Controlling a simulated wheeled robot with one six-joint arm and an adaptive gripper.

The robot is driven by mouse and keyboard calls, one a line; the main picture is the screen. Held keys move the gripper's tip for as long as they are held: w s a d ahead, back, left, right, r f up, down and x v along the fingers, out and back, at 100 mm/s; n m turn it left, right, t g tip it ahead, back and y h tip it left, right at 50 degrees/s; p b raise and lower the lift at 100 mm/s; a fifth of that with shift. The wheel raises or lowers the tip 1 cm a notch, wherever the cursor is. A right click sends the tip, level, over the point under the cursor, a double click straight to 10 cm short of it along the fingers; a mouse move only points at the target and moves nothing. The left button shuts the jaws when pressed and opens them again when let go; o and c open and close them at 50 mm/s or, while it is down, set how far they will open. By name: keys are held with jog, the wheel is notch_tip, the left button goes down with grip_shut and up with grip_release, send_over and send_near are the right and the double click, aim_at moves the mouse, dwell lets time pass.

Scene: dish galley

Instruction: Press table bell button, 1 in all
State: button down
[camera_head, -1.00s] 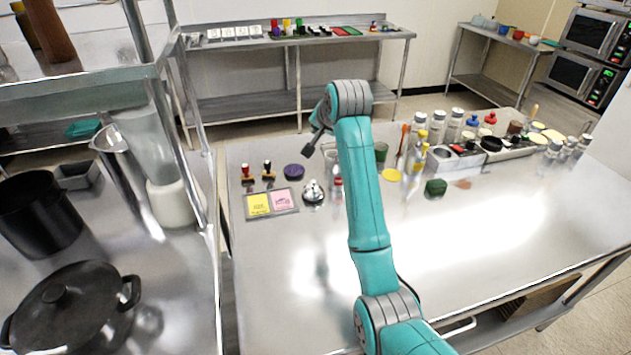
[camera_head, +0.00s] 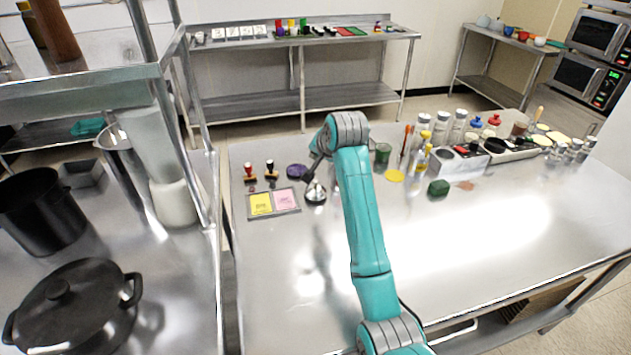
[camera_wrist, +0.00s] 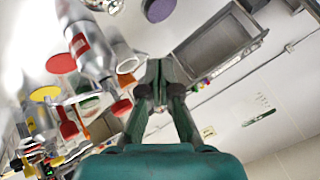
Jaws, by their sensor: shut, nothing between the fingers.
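The silver table bell (camera_head: 316,195) stands on the steel table, just right of a tray with a yellow and a pink pad. My gripper (camera_head: 308,180) is shut and empty, pointing down at the top of the bell in the head view. Its tip overlaps the bell's button there, so I cannot tell whether it touches. In the wrist view my closed gripper fingers (camera_wrist: 160,88) show in the middle. The bell is not clearly identifiable in that view.
The pad tray (camera_head: 273,213), two stamps (camera_head: 250,172) and a purple disc (camera_head: 297,171) lie close by. The table's front area is clear.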

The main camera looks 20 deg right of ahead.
aim_at(317, 182)
jog(key=shift+f, duration=3)
jog(key=shift+f, duration=0.15)
jog(key=shift+f, duration=0.2)
jog(key=shift+f, duration=0.55)
jog(key=shift+r, duration=0.95)
jog(key=shift+r, duration=0.1)
jog(key=shift+r, duration=2.4)
